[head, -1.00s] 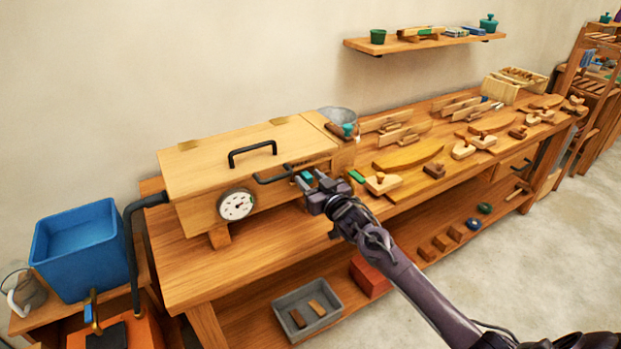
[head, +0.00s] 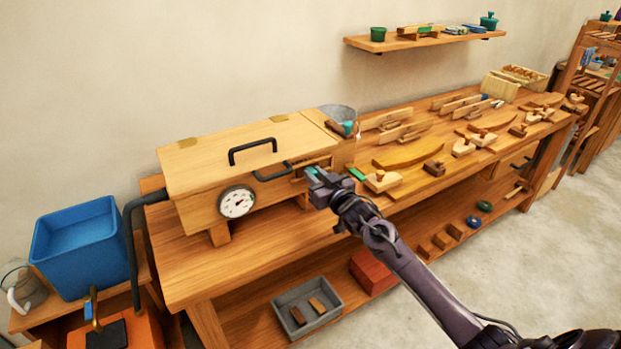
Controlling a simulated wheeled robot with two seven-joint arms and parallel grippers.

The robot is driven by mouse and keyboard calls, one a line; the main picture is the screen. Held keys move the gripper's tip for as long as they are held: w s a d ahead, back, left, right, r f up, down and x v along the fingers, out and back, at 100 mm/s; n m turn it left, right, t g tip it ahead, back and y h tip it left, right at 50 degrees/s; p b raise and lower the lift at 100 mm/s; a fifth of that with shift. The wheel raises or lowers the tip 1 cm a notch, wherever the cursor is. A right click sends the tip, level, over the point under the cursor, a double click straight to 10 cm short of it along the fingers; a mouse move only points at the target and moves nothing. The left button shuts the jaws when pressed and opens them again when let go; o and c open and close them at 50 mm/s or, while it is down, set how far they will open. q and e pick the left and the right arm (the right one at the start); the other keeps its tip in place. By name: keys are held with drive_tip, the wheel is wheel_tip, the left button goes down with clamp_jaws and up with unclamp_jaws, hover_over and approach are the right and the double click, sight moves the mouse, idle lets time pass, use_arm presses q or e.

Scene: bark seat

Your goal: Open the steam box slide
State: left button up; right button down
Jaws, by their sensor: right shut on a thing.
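The steam box (head: 200,176) is a long pale wooden box on the left of the bench. It has a black handle (head: 252,150) on its lid, a round dial (head: 237,203) on its front and a black bar handle (head: 272,174) higher on the front. My right gripper (head: 313,174) is at the right end of the box's front, shut on the steam box slide. The fingers hide the part they hold. A dark slot (head: 302,167) shows just left of the fingertips. My left gripper is not in view.
Wooden pieces and a green block (head: 357,174) lie on the bench (head: 250,250) to the right of my gripper. A blue tub (head: 78,245) and a black hose (head: 132,240) are at the left.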

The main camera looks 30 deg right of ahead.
sight(319, 163)
drive_tip(key=d, duration=0.4)
drive_tip(key=shift+w, duration=0.15)
drive_tip(key=shift+a, duration=0.1)
drive_tip(key=c, duration=1.6)
unclamp_jaws()
drive_tip(key=o, duration=0.3)
